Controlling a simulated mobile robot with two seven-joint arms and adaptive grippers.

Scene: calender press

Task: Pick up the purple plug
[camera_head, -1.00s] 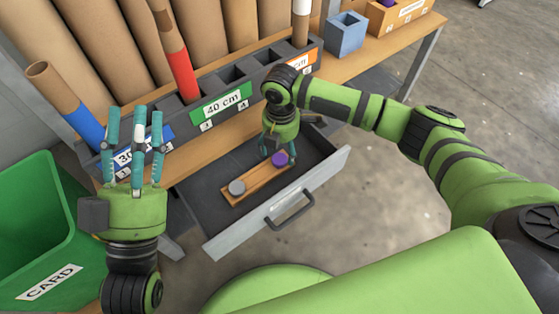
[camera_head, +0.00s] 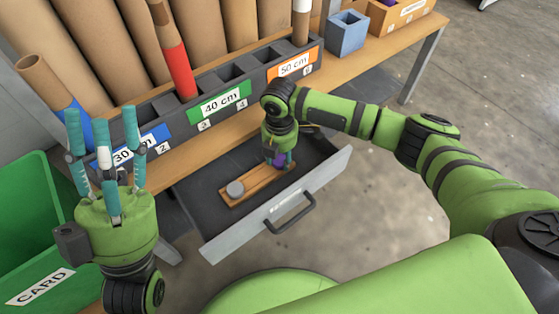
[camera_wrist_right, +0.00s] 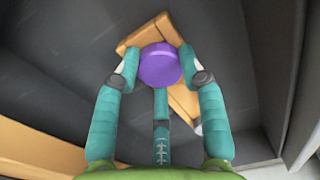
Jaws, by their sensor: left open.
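The purple plug (camera_head: 279,160) is at the right end of a small wooden holder (camera_head: 258,183) in the open drawer. In the right wrist view the plug (camera_wrist_right: 160,66) shows its round top, with the holder (camera_wrist_right: 150,32) beneath and behind it. My right gripper (camera_head: 279,158) points down into the drawer. Its teal fingers (camera_wrist_right: 161,62) close in around the plug, the two side fingertips against its sides and the third below it. I cannot tell whether the plug is clear of the holder. My left gripper (camera_head: 103,120) is open and empty, fingers up, far to the left.
A grey plug (camera_head: 235,189) sits at the holder's left end. The drawer's front wall (camera_head: 275,205) and handle are near me. The rack of cardboard tubes (camera_head: 225,90) stands behind, with a blue box (camera_head: 347,33) to its right. A green bin (camera_head: 35,215) is at left.

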